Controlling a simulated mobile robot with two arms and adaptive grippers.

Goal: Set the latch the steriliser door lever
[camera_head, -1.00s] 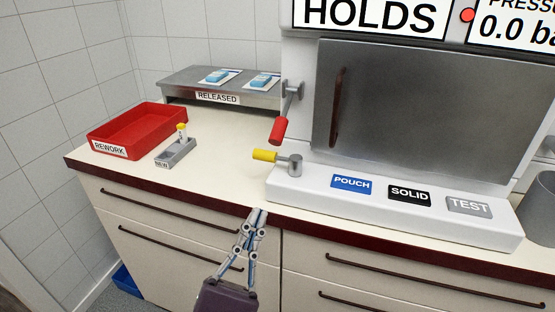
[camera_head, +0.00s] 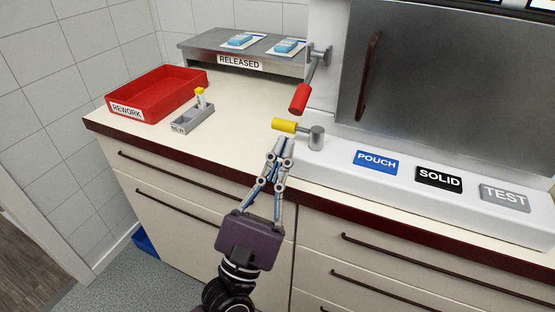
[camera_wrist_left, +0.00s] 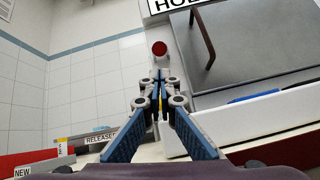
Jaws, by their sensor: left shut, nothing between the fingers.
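The steriliser door (camera_head: 440,90) is a grey panel with a dark bar handle (camera_head: 369,75), and it looks shut. A lever with a red grip (camera_head: 299,98) hangs from a grey pivot at the steriliser's left edge, slanting down to the left. Below it, a yellow-gripped lever (camera_head: 284,125) points left from a grey post. My left gripper (camera_head: 281,145) is shut and empty, its tips just below the yellow grip in the head view; I cannot tell whether they touch. In the left wrist view, the red grip's round end (camera_wrist_left: 159,48) shows just above the fingertips (camera_wrist_left: 160,75).
POUCH (camera_head: 376,162), SOLID (camera_head: 439,179) and TEST (camera_head: 505,196) plates lie on the steriliser's base ledge. A red REWORK tray (camera_head: 160,98), a small grey NEW holder (camera_head: 192,122) and a RELEASED shelf (camera_head: 240,61) stand to the left. Counter between them is clear.

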